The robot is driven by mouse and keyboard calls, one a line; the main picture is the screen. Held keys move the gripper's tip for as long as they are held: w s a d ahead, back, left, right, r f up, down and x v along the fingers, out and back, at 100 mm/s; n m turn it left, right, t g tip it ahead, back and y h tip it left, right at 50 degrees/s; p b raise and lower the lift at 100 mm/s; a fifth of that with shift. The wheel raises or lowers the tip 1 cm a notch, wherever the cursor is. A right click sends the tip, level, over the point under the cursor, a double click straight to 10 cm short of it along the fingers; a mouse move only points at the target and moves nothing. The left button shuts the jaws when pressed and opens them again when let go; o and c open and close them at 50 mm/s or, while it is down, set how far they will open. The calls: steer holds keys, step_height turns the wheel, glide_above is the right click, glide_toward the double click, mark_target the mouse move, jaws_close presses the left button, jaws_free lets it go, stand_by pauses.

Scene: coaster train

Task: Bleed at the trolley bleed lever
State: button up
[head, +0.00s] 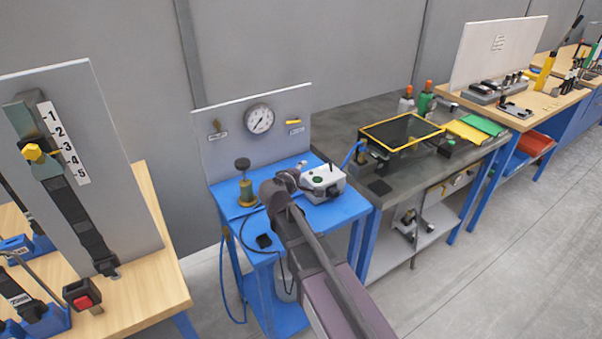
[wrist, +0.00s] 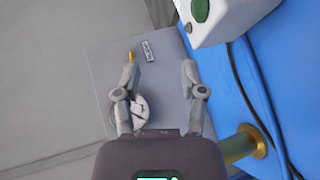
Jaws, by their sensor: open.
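The blue trolley (head: 345,210) carries an upright grey panel (head: 225,165) with a round dial gauge (head: 259,119). A yellow lever (head: 293,121) with a small label is on the panel's right part, and a dark lever (head: 217,128) with a label is on its left part. The labels are too small to read, so I cannot tell which is the bleed lever. My gripper (head: 287,180) is open and empty over the trolley. In the wrist view my gripper (wrist: 160,72) faces the panel, with the yellow lever (wrist: 130,57) near the left fingertip. The gauge (wrist: 140,110) is partly hidden behind the left finger.
A white box with a green button (head: 322,180) sits close right of my gripper. A brass cylinder with a black knob (head: 246,190) stands at left on the trolley. A dark cable (wrist: 262,110) lies across the top. A grey bench (head: 345,140) adjoins at right.

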steer(key=s+d+f+m+g+y, duration=0.1)
steer(key=s+d+f+m+g, duration=0.5)
steer(key=d, duration=0.3)
steer(key=s+d+f+m+g, duration=0.45)
steer(key=s+d, duration=0.25)
steer(key=d, duration=0.3)
steer(key=s+d+f+m+g+y, duration=0.1)
steer(key=s+f+m+g+y, duration=0.1)
steer(key=s, duration=0.6)
steer(key=shift+s+f+m+g+y, duration=0.15)
steer(key=shift+s+m+g+y, duration=0.2)
steer(key=shift+y, duration=0.85)
steer(key=shift+w+a, duration=0.1)
